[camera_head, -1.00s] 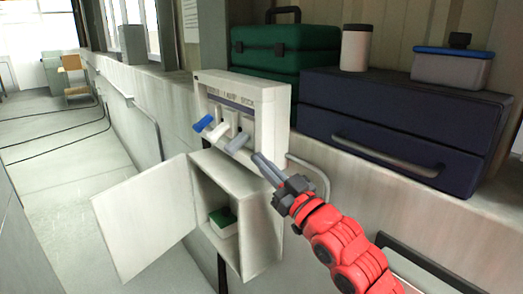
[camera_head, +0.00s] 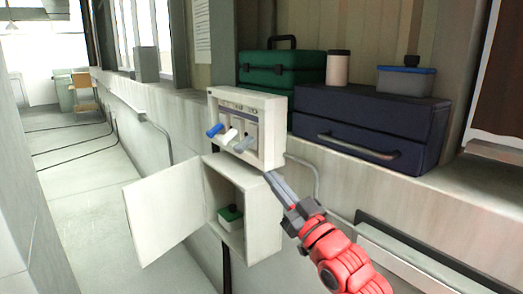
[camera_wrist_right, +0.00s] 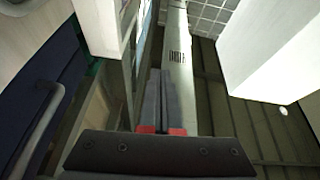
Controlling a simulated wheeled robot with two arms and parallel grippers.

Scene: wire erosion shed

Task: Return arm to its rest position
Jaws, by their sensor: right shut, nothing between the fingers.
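My right gripper (camera_head: 270,176) is shut and empty, its two grey fingers together. In the head view its tips show just below the switch box (camera_head: 272,135), by the top right of the open cabinet (camera_head: 264,215); the tips appear apart from the levers. The red arm comes in from the lower right. The switch box has a blue lever (camera_head: 214,131), a white lever (camera_head: 229,135) and a grey lever (camera_head: 243,145) sticking out. In the right wrist view the closed fingers (camera_wrist_right: 160,95) point away with nothing between them. My left gripper is not in view.
The cabinet door (camera_head: 160,212) hangs open to the left; a green and white box (camera_head: 230,217) sits inside. A navy case (camera_head: 370,128), green toolbox (camera_head: 282,68), cup (camera_head: 338,68) and lidded tub (camera_head: 404,80) are on or above the ledge.

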